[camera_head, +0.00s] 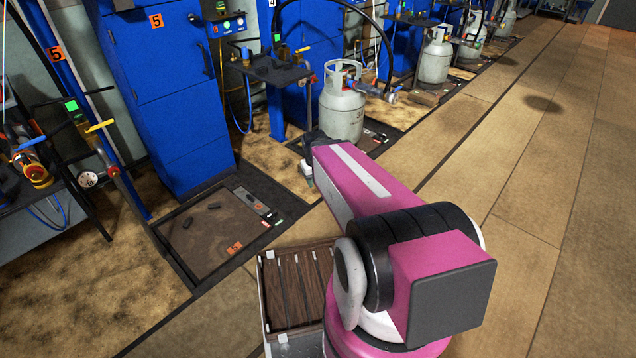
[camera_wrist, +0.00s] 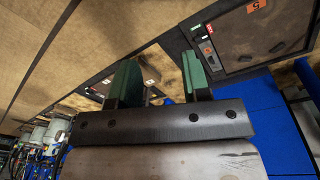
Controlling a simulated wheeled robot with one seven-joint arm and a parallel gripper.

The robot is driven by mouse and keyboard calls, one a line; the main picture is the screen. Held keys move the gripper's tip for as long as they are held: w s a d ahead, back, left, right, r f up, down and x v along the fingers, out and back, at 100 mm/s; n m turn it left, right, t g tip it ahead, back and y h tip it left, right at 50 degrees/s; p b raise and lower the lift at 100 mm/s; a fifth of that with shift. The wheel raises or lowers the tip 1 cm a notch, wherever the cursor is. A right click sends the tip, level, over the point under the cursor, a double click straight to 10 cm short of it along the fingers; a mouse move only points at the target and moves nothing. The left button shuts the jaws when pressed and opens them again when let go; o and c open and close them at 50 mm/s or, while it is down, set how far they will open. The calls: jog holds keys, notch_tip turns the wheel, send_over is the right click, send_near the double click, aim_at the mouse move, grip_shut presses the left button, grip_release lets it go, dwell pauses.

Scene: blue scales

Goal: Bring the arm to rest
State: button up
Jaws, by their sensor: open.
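My gripper (camera_wrist: 160,82) shows in the wrist view with its two green fingers apart and nothing between them. Past the fingers lie the tan floor and a dark floor scale.
A floor scale (camera_head: 215,235) lies before a blue cabinet (camera_head: 170,90). A grey gas cylinder (camera_head: 342,108) stands beyond my arm, with several more behind. A slatted wooden surface (camera_head: 297,290) is beside my arm. A bench (camera_head: 30,235) stands at left. The floor (camera_head: 560,150) at right is clear.

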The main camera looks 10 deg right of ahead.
jog(key=shift+m+g, duration=0.4)
jog(key=shift+m, duration=0.5)
jog(key=s+r, duration=0.2)
jog(key=s, duration=0.1)
jog(key=shift+s+a, duration=0.15)
jog(key=shift+s, duration=0.1)
jog(key=shift+o, duration=0.2)
